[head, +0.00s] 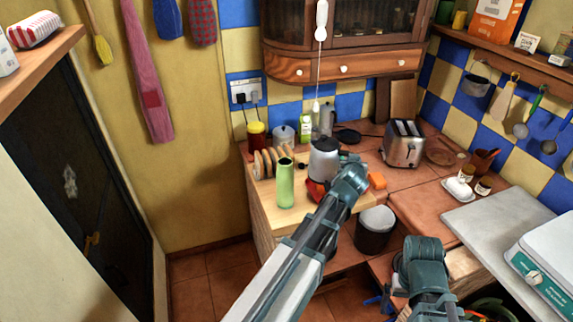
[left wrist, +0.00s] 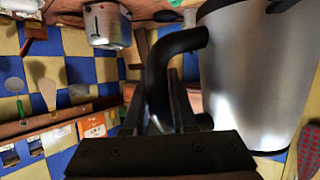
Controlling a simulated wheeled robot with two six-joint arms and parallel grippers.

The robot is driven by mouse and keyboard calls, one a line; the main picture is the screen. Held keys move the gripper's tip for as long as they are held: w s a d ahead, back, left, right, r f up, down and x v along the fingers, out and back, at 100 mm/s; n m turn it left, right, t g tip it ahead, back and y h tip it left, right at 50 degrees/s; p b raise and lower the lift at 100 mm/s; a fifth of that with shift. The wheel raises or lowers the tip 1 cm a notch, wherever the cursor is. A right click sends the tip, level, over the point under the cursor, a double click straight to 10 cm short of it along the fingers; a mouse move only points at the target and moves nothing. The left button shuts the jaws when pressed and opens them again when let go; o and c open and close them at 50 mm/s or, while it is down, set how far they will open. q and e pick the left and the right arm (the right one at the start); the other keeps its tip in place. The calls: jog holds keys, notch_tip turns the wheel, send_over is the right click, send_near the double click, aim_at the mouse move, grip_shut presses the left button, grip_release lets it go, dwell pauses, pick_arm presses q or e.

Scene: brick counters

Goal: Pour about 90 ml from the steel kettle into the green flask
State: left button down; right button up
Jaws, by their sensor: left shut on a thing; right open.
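The steel kettle (head: 324,158) stands roughly upright at the counter's front edge, just right of the green flask (head: 285,184). The flask is tall and upright on the wooden counter; its inside cannot be seen. In the left wrist view, my left gripper (left wrist: 172,100) is shut on the kettle's black handle (left wrist: 158,75), with the steel body (left wrist: 250,75) beside it. In the head view my left wrist covers the handle side. I cannot tell whether the kettle's bottom is clear of the surface. My right gripper (head: 384,300) is low at the front, open and away from both.
A toast rack (head: 268,162) stands behind the flask, with a red jar (head: 256,134) and canister (head: 284,136) further back. A toaster (head: 404,145) and orange block (head: 377,180) are to the right. A dark bin (head: 375,230) stands below the counter edge.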

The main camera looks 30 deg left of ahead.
aim_at(325, 140)
pick_arm(q)
notch_tip(325, 140, down, 9)
jog(key=b, duration=0.8)
jog(key=shift+r, duration=0.2)
jog(key=shift+w+d, duration=0.1)
jog(key=a+r+n+h+p, duration=0.1)
jog(key=a+r+p, duration=0.1)
jog(key=r+p, duration=0.1)
jog(key=a+r+n+h+p, duration=0.1)
jog(key=a+r+n+p, duration=0.1)
jog(key=r+p, duration=0.2)
jog(key=a+r+n+h+p, duration=0.1)
jog(key=a+r+h+p, duration=0.1)
jog(key=r+p, duration=0.1)
jog(key=shift+s+a+r+n, duration=0.15)
jog(key=shift+s+a+n, duration=0.15)
jog(key=shift+a+n, duration=0.1)
jog(key=shift+a+r+n+h+p, duration=0.2)
jog(key=shift+a+r+n+p, duration=0.1)
jog(key=shift+r+p, duration=0.2)
jog(key=shift+a+r+n+h+p, duration=0.2)
jog(key=shift+a+r+n+p, duration=0.1)
jog(key=shift+r+p, duration=0.15)
jog(key=shift+s+a+r+n+t+h+p, duration=0.1)
jog(key=shift+a+r+n+t+h+p, duration=0.15)
jog(key=shift+r, duration=0.2)
jog(key=shift+a+r+n+t+h+p, duration=0.1)
jog(key=shift+a+r+n+h+p, duration=0.05)
jog(key=shift+a+r+n+p, duration=0.25)
jog(key=shift+r, duration=0.1)
